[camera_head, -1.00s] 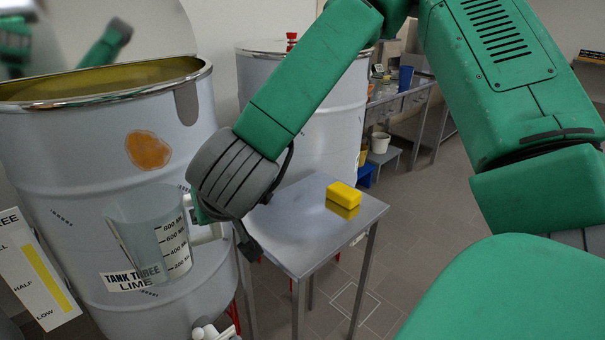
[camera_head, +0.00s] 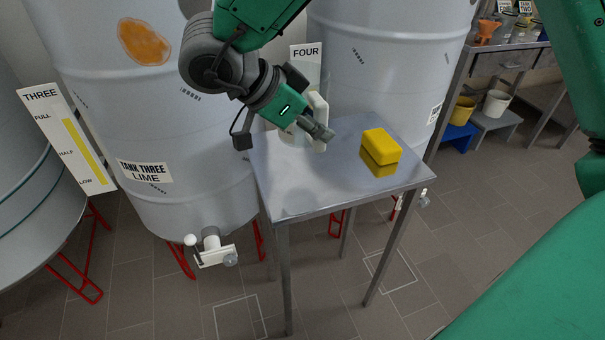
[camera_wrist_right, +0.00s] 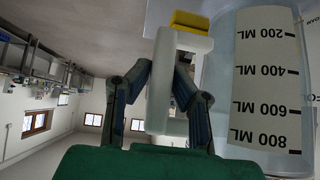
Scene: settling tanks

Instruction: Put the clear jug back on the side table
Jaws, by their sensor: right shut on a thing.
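The clear jug (camera_head: 292,137) shows at the back left of the grey side table (camera_head: 290,192), mostly hidden behind my right gripper (camera_head: 318,130). Its pale handle (camera_head: 319,104) stands up beside the fingers. In the right wrist view, my right gripper (camera_wrist_right: 164,85) is shut on the jug's white handle, and the clear jug (camera_wrist_right: 222,75) with its ML scale fills the right side, upside down in the picture. I cannot tell whether the jug's base touches the table top. My left gripper is not in view.
A yellow block (camera_head: 381,146) sits on the right part of the side table. Tank three (camera_head: 110,90) stands to the left, with a valve (camera_head: 212,248) low in front. Another tank (camera_head: 385,60) stands behind the table. The front of the table top is clear.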

